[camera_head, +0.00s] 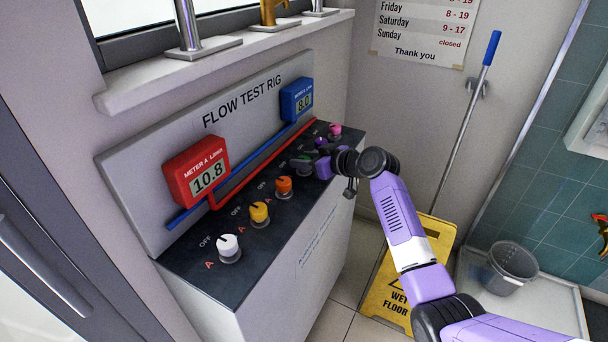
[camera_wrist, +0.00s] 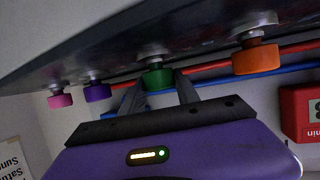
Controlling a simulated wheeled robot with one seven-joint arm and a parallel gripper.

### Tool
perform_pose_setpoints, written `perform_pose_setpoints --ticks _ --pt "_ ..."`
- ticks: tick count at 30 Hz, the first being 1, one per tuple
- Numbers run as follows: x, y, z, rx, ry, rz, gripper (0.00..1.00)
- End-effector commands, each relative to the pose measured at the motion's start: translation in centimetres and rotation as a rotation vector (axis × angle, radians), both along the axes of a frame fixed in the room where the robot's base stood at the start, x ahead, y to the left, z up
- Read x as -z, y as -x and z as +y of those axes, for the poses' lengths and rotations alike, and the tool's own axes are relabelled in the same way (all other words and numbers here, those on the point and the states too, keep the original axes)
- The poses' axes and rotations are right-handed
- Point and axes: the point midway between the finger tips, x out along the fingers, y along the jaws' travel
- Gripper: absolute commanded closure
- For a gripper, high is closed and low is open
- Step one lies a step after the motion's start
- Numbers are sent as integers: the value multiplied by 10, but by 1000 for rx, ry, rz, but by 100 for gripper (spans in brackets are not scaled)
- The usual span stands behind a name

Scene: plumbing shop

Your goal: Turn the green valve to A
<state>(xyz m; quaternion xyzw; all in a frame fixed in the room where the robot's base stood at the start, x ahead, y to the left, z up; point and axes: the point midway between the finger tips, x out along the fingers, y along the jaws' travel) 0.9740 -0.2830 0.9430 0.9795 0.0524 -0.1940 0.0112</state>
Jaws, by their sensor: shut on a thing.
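The green valve (camera_wrist: 158,79) is a round knob on the rig's dark top, seen in the wrist view between the two fingers of my gripper (camera_wrist: 160,94). The fingers are shut on it. In the head view my gripper (camera_head: 308,164) is at the far part of the knob row, and the green knob is mostly hidden by it; its pointer and letter cannot be read. The red Meter A (camera_head: 196,170) shows 10.8, and the blue meter (camera_head: 297,100) shows 8.0.
White (camera_head: 228,246), yellow (camera_head: 259,213) and orange (camera_head: 283,187) knobs stand on the near side of the green one. Purple (camera_wrist: 97,92) and pink (camera_wrist: 60,100) knobs stand on its other side. A yellow floor sign (camera_head: 388,291) and grey bucket (camera_head: 508,268) stand at right.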

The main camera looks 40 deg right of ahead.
Motion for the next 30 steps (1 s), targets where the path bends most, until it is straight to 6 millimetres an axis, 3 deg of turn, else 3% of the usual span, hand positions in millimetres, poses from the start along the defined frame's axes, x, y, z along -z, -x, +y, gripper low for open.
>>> perform_pose_setpoints --ticks 1,15,30 --pt "9 -1 -2 -33 2 -3 100" --pt "6 -1 -1 -355 0 2 100" --pt "3 0 1 -514 -3 4 100"
